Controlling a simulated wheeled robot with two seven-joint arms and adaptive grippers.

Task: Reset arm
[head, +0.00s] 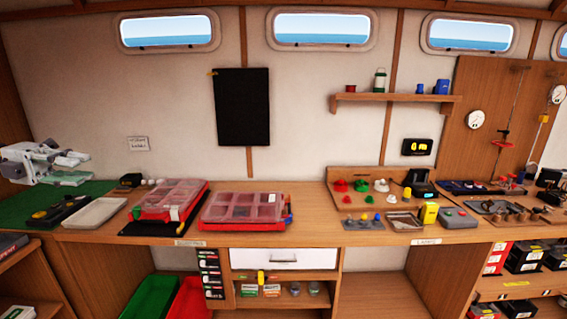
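My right gripper is not in view.
A wooden bench (320,213) runs across the view. On it are a pale tray (95,213), two red organiser cases (170,199) (243,208), and a yellow device (428,213). A shelf (395,98) is above. Bare wood lies along the front edge.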

